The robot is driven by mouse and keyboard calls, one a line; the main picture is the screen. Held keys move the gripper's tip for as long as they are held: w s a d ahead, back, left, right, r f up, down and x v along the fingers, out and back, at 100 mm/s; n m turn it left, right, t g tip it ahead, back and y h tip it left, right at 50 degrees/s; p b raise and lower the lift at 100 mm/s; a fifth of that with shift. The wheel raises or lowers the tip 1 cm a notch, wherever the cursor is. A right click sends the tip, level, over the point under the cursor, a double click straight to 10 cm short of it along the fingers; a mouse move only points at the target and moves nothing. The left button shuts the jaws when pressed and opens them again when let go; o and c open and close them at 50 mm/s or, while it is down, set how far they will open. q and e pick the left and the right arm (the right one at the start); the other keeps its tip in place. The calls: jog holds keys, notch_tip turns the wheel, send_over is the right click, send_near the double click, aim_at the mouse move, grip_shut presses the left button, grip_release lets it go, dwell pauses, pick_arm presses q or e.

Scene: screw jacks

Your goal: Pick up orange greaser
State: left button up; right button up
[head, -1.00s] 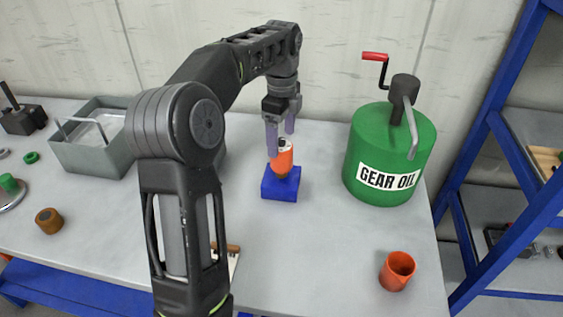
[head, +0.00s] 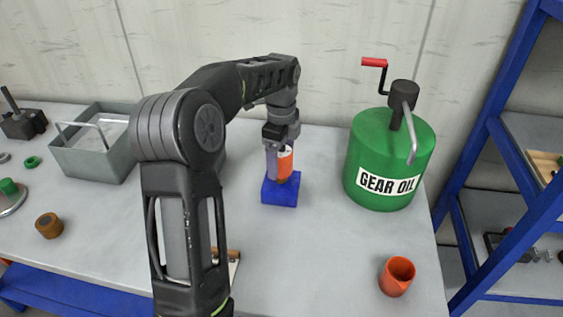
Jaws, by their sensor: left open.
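The orange greaser (head: 285,163) stands upright on a blue block (head: 281,191) in the middle of the table. My left gripper (head: 278,163) points down over it from above. Its fingers are open and lowered around the greaser, one at its left side and one partly hidden behind it. I cannot tell whether the fingers touch it. The greaser's top is hidden by the gripper. My right gripper is not in view.
A green gear oil can (head: 388,160) with a red-handled crank stands right of the greaser. An orange cup (head: 397,276) is at the front right. A grey bin (head: 95,155) is at the back left. The table (head: 310,255) is clear in front of the block.

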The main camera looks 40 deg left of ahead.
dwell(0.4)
pick_arm(q)
grip_shut()
dwell(0.7)
jog(key=shift+r, duration=0.1)
notch_tip(320, 180, up, 5)
jog(key=shift+w+f, duration=0.1)
notch_tip(320, 180, up, 5)
jog(key=p, duration=0.4)
dwell(0.4)
